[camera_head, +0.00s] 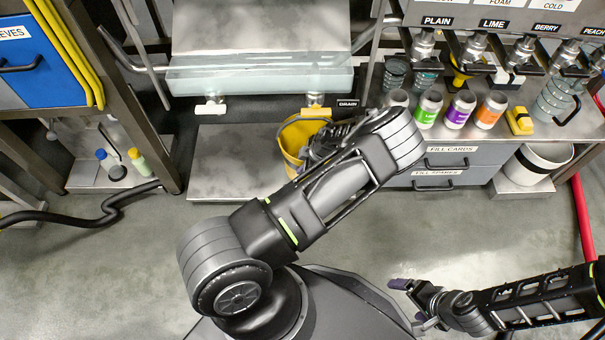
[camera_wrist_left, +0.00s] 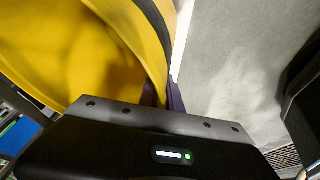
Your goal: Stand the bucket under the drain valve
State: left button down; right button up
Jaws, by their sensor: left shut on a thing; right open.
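The yellow bucket (camera_head: 290,136) is at the right end of the low steel shelf, just below the drain valve (camera_head: 315,108) in the head view. Whether it rests on the shelf or hangs above it I cannot tell. My left gripper (camera_head: 308,152) is shut on the bucket's rim at its right side; my own wrist hides the fingertips and part of the bucket. In the left wrist view the bucket (camera_wrist_left: 75,55) fills the upper left, its rim between the purple fingers (camera_wrist_left: 165,97). My right gripper (camera_head: 412,304) is open and empty over the floor at lower right.
A second valve (camera_head: 210,107) hangs from the tank (camera_head: 260,75) further left. The low steel shelf (camera_head: 230,160) is bare left of the bucket. Several cans (camera_head: 460,108) line the counter to the right, above drawers (camera_head: 445,160). A white bucket (camera_head: 540,165) stands beyond them.

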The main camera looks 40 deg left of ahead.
pick_arm(q)
jog(key=shift+f+b, duration=0.7)
jog(key=shift+f, duration=1.05)
jog(key=shift+f, duration=0.15)
jog(key=c, duration=1.5)
grip_release()
jog(key=shift+c, duration=0.2)
jog(key=p+v, duration=0.4)
jog(key=v, duration=0.8)
jog(key=shift+s+r, duration=0.15)
jog(key=shift+r, duration=0.1)
